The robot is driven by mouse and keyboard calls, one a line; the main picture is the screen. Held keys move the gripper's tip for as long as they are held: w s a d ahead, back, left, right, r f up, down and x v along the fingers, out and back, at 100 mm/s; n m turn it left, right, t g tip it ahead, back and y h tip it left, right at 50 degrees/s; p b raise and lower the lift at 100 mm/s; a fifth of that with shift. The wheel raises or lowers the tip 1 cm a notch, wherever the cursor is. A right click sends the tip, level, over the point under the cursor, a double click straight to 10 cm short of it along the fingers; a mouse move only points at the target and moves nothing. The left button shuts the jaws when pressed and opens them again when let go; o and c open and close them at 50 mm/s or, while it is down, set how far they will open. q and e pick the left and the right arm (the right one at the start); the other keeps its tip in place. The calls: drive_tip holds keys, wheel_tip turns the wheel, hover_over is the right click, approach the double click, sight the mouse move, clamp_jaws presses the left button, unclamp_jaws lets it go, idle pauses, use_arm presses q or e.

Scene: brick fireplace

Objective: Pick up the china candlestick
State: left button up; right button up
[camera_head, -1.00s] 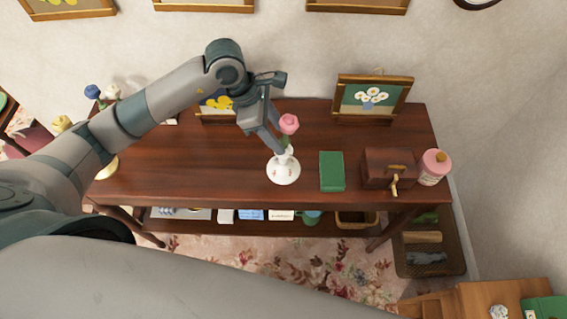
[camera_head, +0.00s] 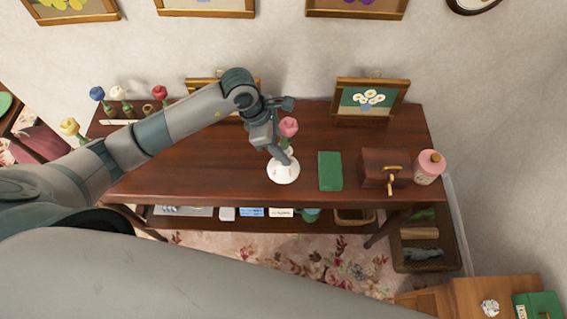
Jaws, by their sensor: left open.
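The white china candlestick (camera_head: 283,171) stands upright on the dark wooden table (camera_head: 210,178), near its middle front. It has a round white base, and a pink rose-shaped top (camera_head: 288,127) rises above it on a green stem. My left gripper (camera_head: 281,156) reaches down from the back left, its fingers at the candlestick's upper part, just below the pink rose. The fingers are open, and they partly hide the stem and neck. I cannot tell whether they touch it. My right gripper is not in view.
A green book (camera_head: 330,171), a brown box (camera_head: 384,168) with a brass handle and a pink bottle (camera_head: 429,167) stand to the right. A daisy picture (camera_head: 370,99) stands behind. Several flower-topped pieces, one red (camera_head: 160,93), stand at the left end. The table's front left is clear.

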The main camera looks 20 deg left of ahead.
use_arm(q)
clamp_jaws()
drive_tip(key=shift+r, duration=0.1)
idle(1.3)
